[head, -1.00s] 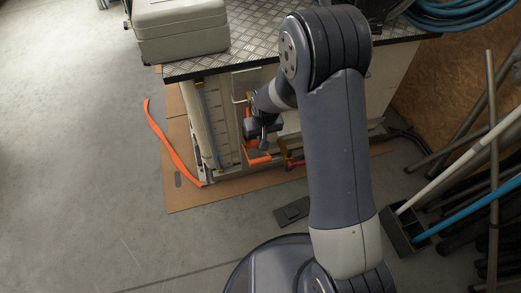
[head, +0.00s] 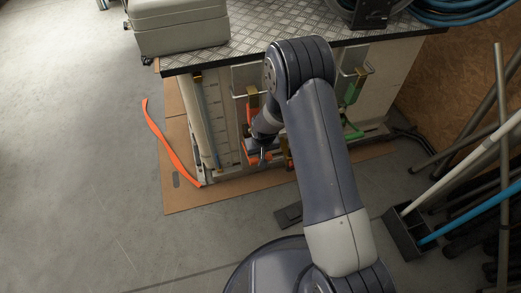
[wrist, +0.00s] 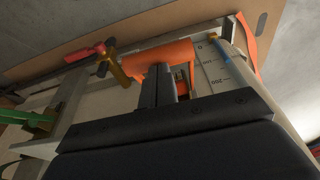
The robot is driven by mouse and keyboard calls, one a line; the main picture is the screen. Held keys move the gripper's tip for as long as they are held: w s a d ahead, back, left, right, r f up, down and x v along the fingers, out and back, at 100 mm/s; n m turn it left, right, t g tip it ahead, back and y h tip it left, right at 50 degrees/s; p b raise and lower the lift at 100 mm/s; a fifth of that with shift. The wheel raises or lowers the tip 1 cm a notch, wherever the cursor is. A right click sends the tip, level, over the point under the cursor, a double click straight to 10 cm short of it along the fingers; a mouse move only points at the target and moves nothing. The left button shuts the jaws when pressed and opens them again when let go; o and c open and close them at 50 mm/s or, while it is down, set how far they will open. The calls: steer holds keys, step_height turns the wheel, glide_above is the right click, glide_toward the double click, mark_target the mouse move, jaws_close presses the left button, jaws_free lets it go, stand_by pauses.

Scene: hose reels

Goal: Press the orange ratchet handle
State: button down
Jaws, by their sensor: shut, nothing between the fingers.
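The orange ratchet handle (head: 252,104) is on the front of the metal-topped cabinet, partly hidden by my gripper and forearm in the head view. In the wrist view its broad orange part (wrist: 158,60) lies just beyond my fingertips. My gripper (head: 263,157) is at the lower part of the handle, pointing down. In the wrist view my gripper (wrist: 160,72) has its dark fingers together, with nothing held, and they overlap the orange part. I cannot tell whether they touch it.
A green handle (head: 350,100) is to the right on the cabinet front. A brass valve with a red lever (wrist: 90,52) is beside the orange part. An orange strap (head: 165,140) lies at left. Poles (head: 470,165) stand at right. The left floor is clear.

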steer(key=shift+f, duration=0.2)
stand_by(0.3)
steer(key=shift+s+d+f+b, duration=0.1)
steer(key=shift+s+f+b, duration=0.2)
steer(key=shift+f+b, duration=0.2)
steer(key=shift+s+d+f+b, duration=0.1)
steer(key=shift+s+f+b, duration=0.15)
steer(key=shift+f+b, duration=0.2)
step_height(320, 180, down, 9)
steer(key=s+b, duration=0.1)
steer(key=b, duration=0.5)
steer(key=shift+s+d+r, duration=0.15)
steer(key=shift+s, duration=0.1)
steer(key=shift+r, duration=0.1)
steer(key=p+v, duration=0.4)
steer(key=v, duration=0.6)
steer(key=shift+s+r, duration=0.15)
steer(key=shift+r, duration=0.15)
